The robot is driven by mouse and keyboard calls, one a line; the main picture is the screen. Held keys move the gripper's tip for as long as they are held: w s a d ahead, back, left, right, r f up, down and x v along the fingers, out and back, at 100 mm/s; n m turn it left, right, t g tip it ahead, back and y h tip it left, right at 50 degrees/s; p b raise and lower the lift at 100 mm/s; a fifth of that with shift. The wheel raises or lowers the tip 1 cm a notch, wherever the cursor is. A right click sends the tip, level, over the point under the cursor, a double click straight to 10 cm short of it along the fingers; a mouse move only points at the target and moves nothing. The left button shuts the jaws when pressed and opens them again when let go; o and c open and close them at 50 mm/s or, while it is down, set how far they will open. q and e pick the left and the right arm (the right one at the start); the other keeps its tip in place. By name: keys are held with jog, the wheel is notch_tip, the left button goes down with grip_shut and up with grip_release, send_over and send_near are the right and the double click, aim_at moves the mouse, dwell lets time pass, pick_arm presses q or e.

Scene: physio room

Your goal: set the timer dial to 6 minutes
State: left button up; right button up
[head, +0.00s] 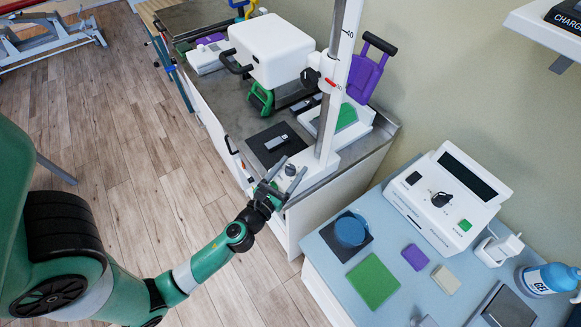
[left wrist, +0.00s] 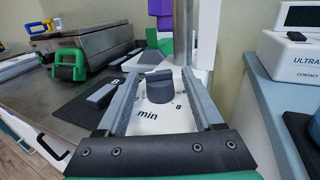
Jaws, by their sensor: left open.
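The timer dial (head: 290,170) is a small dark knob on the white base of the tall white post on the steel counter. In the left wrist view the dial (left wrist: 160,88) stands between my two fingers, with "min" printed in front of it and an "8" at its right. Other marks are hidden, and I cannot tell its exact setting. My left gripper (head: 279,184) is open, with its fingers reaching along both sides of the dial. Whether either finger touches it is unclear. My right gripper does not show.
A blue-topped table (head: 330,268) at right carries a white ultrasound unit (head: 445,196), a green pad (head: 373,281) and a gel bottle (head: 548,280).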

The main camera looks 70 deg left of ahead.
pick_arm(q)
grip_shut()
dwell(0.3)
